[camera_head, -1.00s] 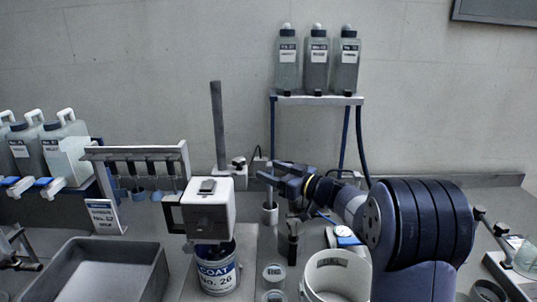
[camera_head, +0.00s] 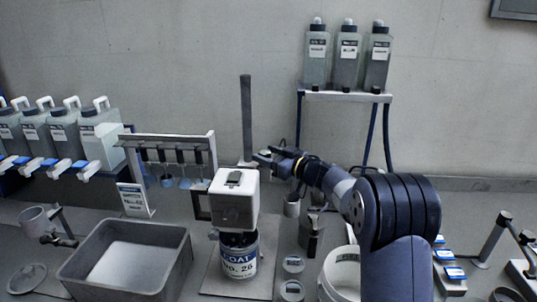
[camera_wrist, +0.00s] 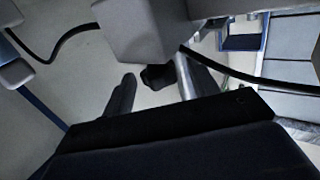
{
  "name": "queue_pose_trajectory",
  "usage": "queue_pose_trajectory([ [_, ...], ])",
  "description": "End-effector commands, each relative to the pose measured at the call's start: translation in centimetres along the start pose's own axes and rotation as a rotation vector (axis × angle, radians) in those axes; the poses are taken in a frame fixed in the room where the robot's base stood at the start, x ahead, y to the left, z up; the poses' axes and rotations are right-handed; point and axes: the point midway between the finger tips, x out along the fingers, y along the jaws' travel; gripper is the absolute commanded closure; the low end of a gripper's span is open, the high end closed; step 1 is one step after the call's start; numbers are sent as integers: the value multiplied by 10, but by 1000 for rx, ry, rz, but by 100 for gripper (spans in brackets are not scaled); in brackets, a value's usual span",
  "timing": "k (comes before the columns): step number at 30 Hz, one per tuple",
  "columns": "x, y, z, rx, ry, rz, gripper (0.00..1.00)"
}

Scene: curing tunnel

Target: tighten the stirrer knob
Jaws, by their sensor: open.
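The stirrer has a white and grey box head (camera_head: 233,202) above a can marked COAT No. 26 (camera_head: 238,262). Its grey upright post (camera_head: 246,115) stands behind the head. My gripper (camera_head: 261,160) is open beside the post, behind and to the right of the head. In the wrist view a dark knob (camera_wrist: 158,77) shows between my two fingers (camera_wrist: 153,90), just below a grey block (camera_wrist: 140,30). The fingers look apart from the knob, though contact is hard to judge. In the head view my gripper hides the knob.
A rack of hanging stirrers (camera_head: 180,140) and a grey tray (camera_head: 75,265) lie left of the stirrer. A white bucket (camera_head: 330,275) and small cups (camera_head: 293,265) stand near my arm. A shelf with bottles (camera_head: 345,96) is behind. A black cable (camera_wrist: 70,38) hangs near my fingers.

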Motion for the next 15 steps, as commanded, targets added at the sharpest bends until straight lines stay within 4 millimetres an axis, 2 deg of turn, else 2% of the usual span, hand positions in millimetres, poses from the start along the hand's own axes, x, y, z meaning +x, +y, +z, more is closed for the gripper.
queue_pose_trajectory([
  [6,0,0,0,0,0,0,44],
  [15,0,0,0,-1,0,0,68],
])
